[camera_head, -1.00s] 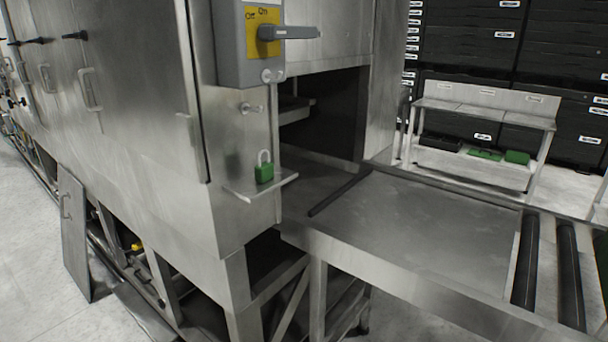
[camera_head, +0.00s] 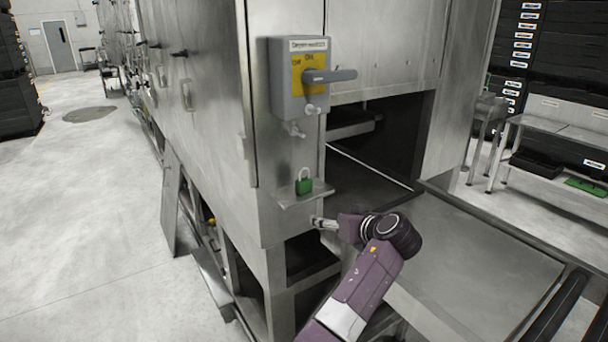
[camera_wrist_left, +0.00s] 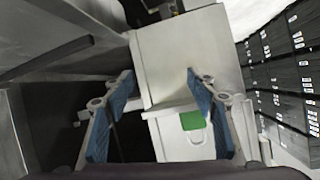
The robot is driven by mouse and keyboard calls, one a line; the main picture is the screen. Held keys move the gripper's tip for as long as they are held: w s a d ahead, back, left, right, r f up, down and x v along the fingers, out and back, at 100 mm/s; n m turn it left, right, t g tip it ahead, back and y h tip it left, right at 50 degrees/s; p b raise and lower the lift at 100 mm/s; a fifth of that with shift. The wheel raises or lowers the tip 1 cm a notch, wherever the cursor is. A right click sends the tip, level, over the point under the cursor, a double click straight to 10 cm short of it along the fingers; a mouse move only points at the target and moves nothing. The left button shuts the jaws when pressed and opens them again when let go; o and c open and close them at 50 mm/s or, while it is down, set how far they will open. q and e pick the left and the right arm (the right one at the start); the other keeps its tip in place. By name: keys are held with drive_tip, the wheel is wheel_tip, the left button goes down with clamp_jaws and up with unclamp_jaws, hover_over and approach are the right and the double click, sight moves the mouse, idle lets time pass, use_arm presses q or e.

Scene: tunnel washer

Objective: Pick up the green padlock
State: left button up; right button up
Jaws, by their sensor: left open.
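The green padlock (camera_head: 304,186) stands upright, shackle up, on a small metal shelf (camera_head: 290,199) below the grey switch box on the machine's corner. An arm that I take for my left one comes up from the bottom in the head view. Its gripper (camera_head: 325,223) is just below and right of the shelf, pointing left and apart from the padlock. My right gripper is not in view.
The switch box (camera_head: 298,80) with its protruding handle hangs above the shelf. A small knob (camera_head: 295,129) sticks out between them. The metal conveyor bed (camera_head: 470,265) lies to the right. Open floor (camera_head: 90,220) lies to the left. A bench (camera_head: 565,140) stands at the right.

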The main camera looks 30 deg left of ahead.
sight(307, 186)
use_arm(q)
wheel_tip(307, 186, up, 10)
drive_tip(key=s+a+n+y, duration=0.1)
drive_tip(key=s+a+n, duration=0.1)
drive_tip(key=n, duration=0.1)
drive_tip(key=shift+n+g, duration=0.3)
drive_tip(key=shift+g, duration=0.3)
drive_tip(key=p+x, duration=0.4)
drive_tip(key=x, duration=0.2)
drive_tip(key=shift+r+p, duration=0.2)
drive_tip(key=shift+p, duration=0.1)
drive_tip(key=shift+w+a+f, duration=0.15)
drive_tip(key=shift+a+f, duration=0.1)
drive_tip(key=shift+a, duration=0.05)
drive_tip(key=shift+w+a+f, duration=0.1)
drive_tip(key=shift+f, duration=0.05)
drive_tip(key=c, duration=1.2)
drive_tip(key=shift+c, duration=0.5)
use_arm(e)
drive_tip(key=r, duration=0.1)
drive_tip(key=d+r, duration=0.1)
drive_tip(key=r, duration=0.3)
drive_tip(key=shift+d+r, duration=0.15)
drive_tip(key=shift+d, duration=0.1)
